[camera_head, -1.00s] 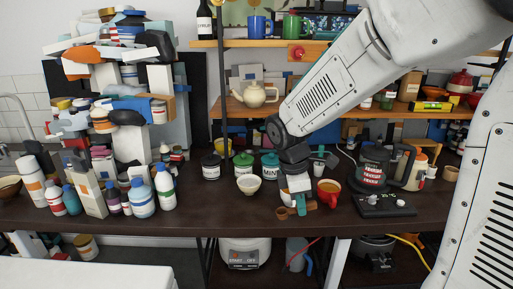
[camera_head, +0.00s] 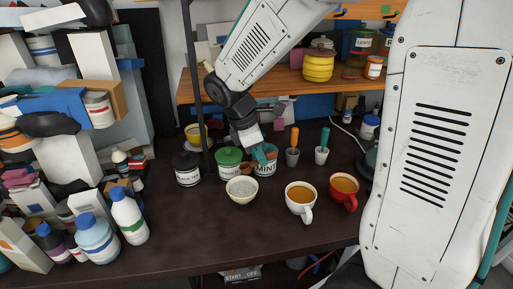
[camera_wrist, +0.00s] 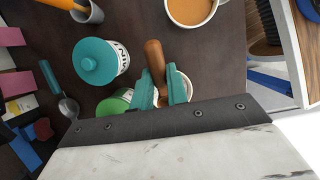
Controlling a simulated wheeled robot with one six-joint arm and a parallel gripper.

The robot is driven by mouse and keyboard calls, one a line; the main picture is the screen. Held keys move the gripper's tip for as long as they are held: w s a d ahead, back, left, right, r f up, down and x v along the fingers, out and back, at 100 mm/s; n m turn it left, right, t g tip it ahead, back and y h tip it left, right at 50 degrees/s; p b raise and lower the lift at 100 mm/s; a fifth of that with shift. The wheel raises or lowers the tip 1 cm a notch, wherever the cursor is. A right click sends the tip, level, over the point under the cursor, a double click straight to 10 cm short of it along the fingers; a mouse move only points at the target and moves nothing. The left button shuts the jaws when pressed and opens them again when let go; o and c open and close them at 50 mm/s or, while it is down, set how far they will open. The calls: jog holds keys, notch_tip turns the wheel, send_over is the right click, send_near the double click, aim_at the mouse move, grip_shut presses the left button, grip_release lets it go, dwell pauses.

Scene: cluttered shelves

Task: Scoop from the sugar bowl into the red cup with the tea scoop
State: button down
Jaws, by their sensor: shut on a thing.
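The sugar bowl (camera_head: 241,190) is a white bowl with pale contents on the dark counter. The red cup (camera_head: 344,192), holding a brown liquid, stands to its right beyond a white cup (camera_head: 300,199) of similar liquid. My gripper (camera_head: 258,160) is behind and above the sugar bowl, in front of the mint canister. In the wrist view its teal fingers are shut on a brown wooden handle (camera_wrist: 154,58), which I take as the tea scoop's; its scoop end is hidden. A white rim (camera_wrist: 187,84), probably the bowl's, shows behind the fingers.
The mint canister (camera_head: 266,164), a green-lidded canister (camera_head: 229,163) and a black canister (camera_head: 187,170) stand behind the bowl. Small cups hold an orange-handled tool (camera_head: 294,137) and a teal-handled tool (camera_head: 325,138). Bottles (camera_head: 128,216) crowd the left; the front counter is clear.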

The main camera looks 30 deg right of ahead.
aim_at(249, 164)
jog(key=f+h, duration=0.1)
jog(key=a+f+h, duration=0.1)
jog(key=a+f+g+h, duration=0.1)
jog(key=shift+w+a+f, duration=0.2)
jog(key=shift+w+f, duration=0.1)
jog(key=shift+w, duration=0.05)
jog(key=shift+a+f+h, duration=0.15)
jog(key=shift+f, duration=0.8)
jog(key=shift+a+f+h, duration=0.15)
jog(key=shift+f, duration=0.75)
jog(key=shift+w+f, duration=0.1)
jog(key=shift+f, duration=0.05)
